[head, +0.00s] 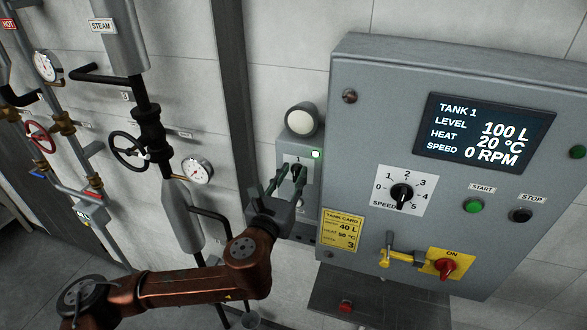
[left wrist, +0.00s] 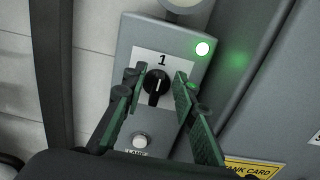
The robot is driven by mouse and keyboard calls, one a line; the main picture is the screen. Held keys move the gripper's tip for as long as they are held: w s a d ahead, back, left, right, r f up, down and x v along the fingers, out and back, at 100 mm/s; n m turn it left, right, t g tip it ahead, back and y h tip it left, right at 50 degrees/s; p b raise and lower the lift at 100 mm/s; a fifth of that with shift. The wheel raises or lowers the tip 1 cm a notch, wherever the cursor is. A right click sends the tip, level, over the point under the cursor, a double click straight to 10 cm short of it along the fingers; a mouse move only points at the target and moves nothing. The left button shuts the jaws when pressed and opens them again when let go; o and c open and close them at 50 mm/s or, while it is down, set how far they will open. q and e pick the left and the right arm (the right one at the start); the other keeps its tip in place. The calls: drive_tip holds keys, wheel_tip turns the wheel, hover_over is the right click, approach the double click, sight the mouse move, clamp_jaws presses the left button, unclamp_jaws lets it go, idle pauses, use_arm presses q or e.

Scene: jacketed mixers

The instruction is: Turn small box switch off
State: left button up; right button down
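The small grey switch box (head: 289,150) is on the wall left of the big control panel. In the left wrist view, its black rotary knob (left wrist: 156,86) sits on a white plate, with its pointer toward the "1" above it. A lamp (left wrist: 202,49) at the box's upper right is lit. My left gripper (head: 286,182) is in front of the box. Its green-padded fingers are open on either side of the knob, with a visible gap to each side in the left wrist view. My right gripper is not in view.
The control panel (head: 362,90) stands out from the wall close to the right of my left gripper. A round white lamp (head: 301,121) is above the box. A pale button (left wrist: 139,141) is below the knob. Pipes and a gauge (head: 197,170) are to the left.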

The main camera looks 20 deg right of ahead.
use_arm(q)
drive_tip(key=shift+w+d, duration=0.25)
drive_tip(key=shift+w, duration=0.2)
drive_tip(key=shift+c, duration=0.2)
clamp_jaws()
